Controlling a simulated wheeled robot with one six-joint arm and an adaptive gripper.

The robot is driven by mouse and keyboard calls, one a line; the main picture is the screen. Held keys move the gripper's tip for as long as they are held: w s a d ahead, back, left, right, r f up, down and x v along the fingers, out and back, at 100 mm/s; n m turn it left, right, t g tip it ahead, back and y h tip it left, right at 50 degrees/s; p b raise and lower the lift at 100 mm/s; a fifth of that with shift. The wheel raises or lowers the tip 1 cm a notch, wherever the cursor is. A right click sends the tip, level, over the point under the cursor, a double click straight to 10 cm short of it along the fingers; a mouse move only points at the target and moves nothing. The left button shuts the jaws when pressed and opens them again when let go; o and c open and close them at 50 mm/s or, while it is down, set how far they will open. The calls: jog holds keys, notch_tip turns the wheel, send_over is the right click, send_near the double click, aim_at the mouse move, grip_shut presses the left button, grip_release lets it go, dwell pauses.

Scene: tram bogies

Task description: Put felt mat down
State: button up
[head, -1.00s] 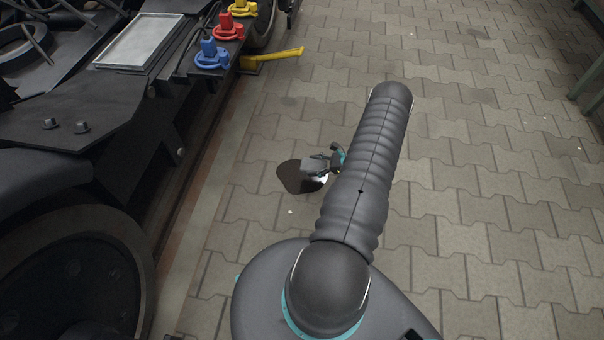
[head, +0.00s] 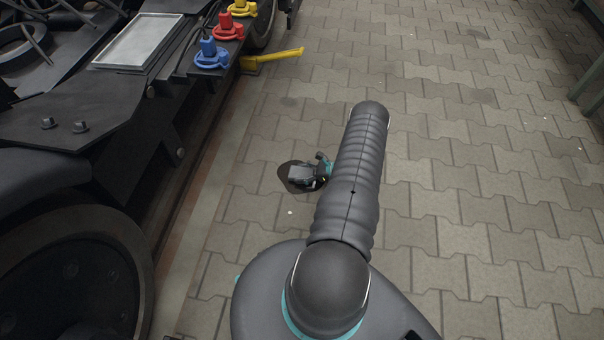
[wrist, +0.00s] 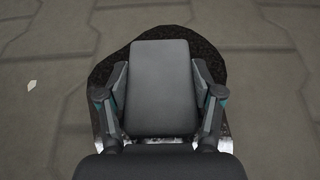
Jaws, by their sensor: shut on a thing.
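The felt mat (head: 285,176) is a dark, rounded, thin piece over the paved floor, left of my arm in the head view. In the wrist view the felt mat (wrist: 205,51) shows as a speckled black shape behind my gripper. My gripper (head: 301,178) points down at the mat and is shut on it; in the wrist view my gripper (wrist: 160,120) covers the mat's middle. The grip point itself is hidden. I cannot tell whether the mat touches the floor.
A tram bogie with a large wheel (head: 75,275) fills the left side. On it are a grey tray (head: 138,42) and blue (head: 209,54), red (head: 227,27) and yellow (head: 241,8) fittings. A yellow lever (head: 275,57) sticks out over the floor. The paving (head: 480,220) to the right is clear.

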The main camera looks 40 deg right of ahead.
jog(key=shift+f, duration=0.2)
jog(key=o, duration=1)
jog(key=shift+o, duration=0.2)
jog(key=shift+r, duration=0.15)
jog(key=shift+s+d+r, duration=0.15)
jog(key=v, duration=1.1)
jog(key=shift+s+d+r, duration=0.15)
jog(key=shift+d, duration=0.05)
